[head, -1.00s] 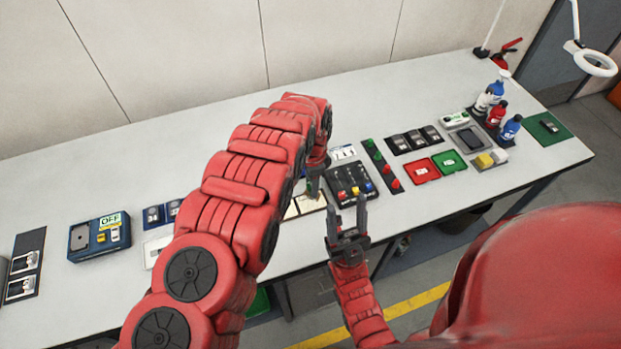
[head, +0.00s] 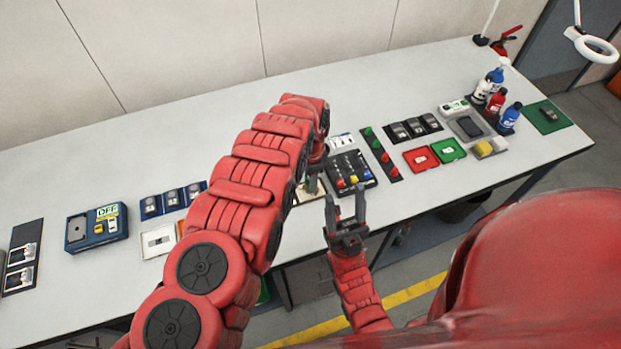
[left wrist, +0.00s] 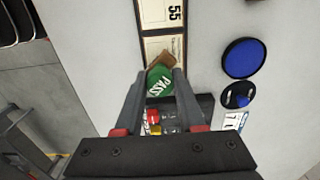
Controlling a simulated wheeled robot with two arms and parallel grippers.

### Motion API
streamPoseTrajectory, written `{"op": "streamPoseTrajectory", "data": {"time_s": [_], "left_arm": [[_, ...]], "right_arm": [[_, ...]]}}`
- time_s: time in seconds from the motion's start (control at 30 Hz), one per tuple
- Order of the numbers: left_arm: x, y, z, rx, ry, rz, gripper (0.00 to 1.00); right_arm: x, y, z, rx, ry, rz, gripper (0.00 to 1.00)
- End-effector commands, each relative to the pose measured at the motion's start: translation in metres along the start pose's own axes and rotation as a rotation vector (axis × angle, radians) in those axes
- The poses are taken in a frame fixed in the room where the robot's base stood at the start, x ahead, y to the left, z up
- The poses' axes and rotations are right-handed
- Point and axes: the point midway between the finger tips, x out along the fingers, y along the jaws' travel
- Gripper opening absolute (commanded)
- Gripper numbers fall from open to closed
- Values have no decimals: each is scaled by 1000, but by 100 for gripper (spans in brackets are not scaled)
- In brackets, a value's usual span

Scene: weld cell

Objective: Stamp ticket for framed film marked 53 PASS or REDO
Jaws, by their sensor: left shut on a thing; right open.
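My left gripper (left wrist: 163,76) is shut on a stamp (left wrist: 160,83) with a green face reading PASS and a tan block. In the left wrist view the stamp is over a cream ticket (left wrist: 159,45) and covers part of it; I cannot tell whether they touch. The ticket's number is hidden. Another ticket (left wrist: 158,14), marked 55, lies beyond it. In the head view my left arm hides most of the tickets (head: 307,191). My right gripper (head: 345,217) is open and empty at the table's front edge. No film marked 53 is readable.
A dark tray (head: 366,182) with coloured items is right of my left gripper, beside a strip of green and red knobs (head: 380,152). Red (head: 412,166) and green (head: 456,146) trays stand farther right. A blue box marked OFF (head: 75,246) stands left. The back of the table is clear.

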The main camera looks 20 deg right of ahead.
Motion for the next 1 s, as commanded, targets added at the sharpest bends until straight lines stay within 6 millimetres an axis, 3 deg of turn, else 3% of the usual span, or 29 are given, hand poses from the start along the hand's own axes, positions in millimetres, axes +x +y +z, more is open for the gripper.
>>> {"op": "streamPoseTrajectory", "data": {"time_s": [1.0], "left_arm": [[10,0,0,0,0,-1,3]], "right_arm": [[-7,0,1,0,0,0,54]]}}
